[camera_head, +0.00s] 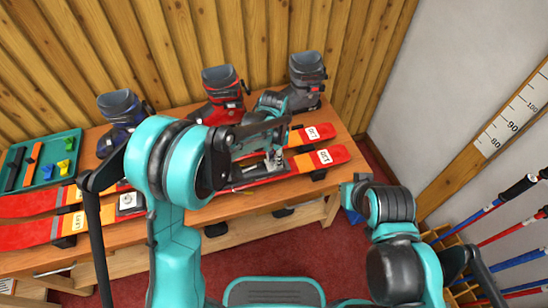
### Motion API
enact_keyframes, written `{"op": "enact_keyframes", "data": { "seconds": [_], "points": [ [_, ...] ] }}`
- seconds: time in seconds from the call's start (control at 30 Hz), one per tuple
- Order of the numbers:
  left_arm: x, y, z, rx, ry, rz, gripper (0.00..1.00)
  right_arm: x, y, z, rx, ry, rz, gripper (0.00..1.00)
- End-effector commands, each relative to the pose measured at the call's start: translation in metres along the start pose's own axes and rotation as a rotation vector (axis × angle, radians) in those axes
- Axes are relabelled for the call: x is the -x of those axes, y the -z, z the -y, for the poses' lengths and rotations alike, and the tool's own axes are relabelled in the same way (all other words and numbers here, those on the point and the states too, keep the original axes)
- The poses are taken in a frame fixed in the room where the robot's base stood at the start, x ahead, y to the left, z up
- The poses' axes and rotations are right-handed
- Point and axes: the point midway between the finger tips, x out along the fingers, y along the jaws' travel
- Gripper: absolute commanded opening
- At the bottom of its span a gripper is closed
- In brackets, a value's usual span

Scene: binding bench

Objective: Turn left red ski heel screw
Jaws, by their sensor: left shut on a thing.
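Two red skis with orange and white bands lie along the wooden bench, the nearer one (330,156) in front of the farther one (312,134). My left arm reaches across the bench and hides the middle of both skis. My left gripper (273,160) points down at the binding (250,172) on the nearer ski and is shut on a small part there, which I take to be the heel screw. The screw itself is too small and covered to make out. Another binding part (130,201) shows left of my arm. My right arm is at the lower right; its gripper is hidden.
Three ski boots stand along the back: blue (121,110), red (222,95) and grey (306,78). Ski poles (510,195) stand at the right. The bench (345,135) ends near my right arm.

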Motion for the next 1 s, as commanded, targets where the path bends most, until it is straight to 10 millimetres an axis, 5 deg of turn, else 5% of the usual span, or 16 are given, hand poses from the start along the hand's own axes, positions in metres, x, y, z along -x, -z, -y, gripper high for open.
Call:
{"op": "enact_keyframes", "data": {
  "seconds": [1.0],
  "points": [
    [-0.0001, -0.0002, 0.0004, 0.804, 0.000, 0.000, 0.00, 0.0076, 0.0055, 0.0000, 0.000, 0.000, 0.000, 0.00]
  ]
}}
